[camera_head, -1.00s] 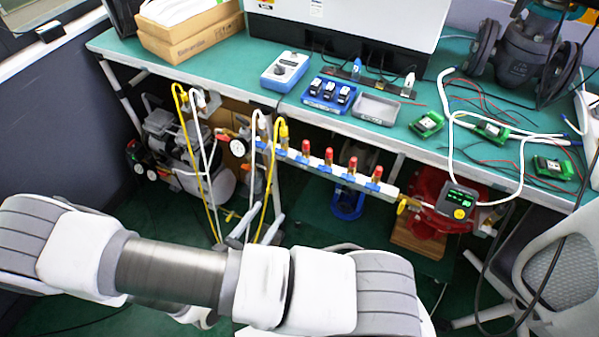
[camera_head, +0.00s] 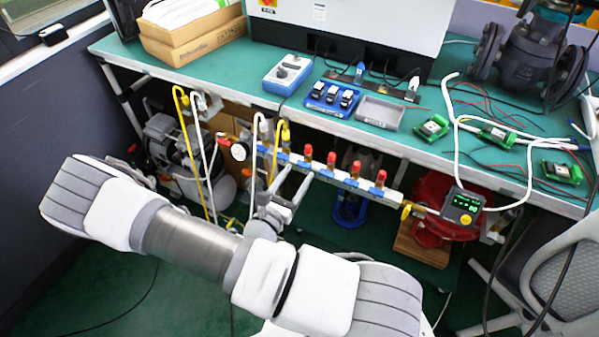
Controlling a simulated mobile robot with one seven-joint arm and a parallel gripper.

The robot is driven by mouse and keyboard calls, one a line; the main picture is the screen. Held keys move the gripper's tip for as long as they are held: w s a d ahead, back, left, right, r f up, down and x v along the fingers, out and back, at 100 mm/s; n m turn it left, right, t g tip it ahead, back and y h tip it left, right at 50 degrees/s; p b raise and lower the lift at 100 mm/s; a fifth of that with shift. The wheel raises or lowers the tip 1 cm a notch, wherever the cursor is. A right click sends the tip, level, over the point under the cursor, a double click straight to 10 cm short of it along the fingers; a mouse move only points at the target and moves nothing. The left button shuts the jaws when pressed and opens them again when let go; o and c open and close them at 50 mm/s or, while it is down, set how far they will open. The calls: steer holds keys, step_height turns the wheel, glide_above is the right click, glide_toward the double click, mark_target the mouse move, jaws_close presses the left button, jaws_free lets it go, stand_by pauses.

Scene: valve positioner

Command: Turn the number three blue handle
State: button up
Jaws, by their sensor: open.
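A white manifold bar (camera_head: 396,197) runs along the front below the bench edge. It carries several red-capped valves (camera_head: 331,161) with small blue handles at their bases. One blue handle (camera_head: 328,174) sits mid-bar, with another blue handle (camera_head: 352,182) to its right. No numbers are readable, so I cannot tell which is number three. My gripper (camera_head: 295,176) is open, its two grey fingers reaching up towards the left half of the bar. The fingertips overlap the bar's lower edge in the picture; I cannot tell whether they touch. Nothing shows between them.
Yellow and white hoses (camera_head: 183,135) hang at the left, beside a pressure gauge (camera_head: 239,152). A black digital positioner (camera_head: 463,206) is at the bar's right end. The green bench (camera_head: 240,75) overhangs the bar. A grey chair (camera_head: 565,265) stands at right.

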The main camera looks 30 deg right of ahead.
mark_target(304, 165)
steer(key=shift+x, duration=1.1)
jaws_close()
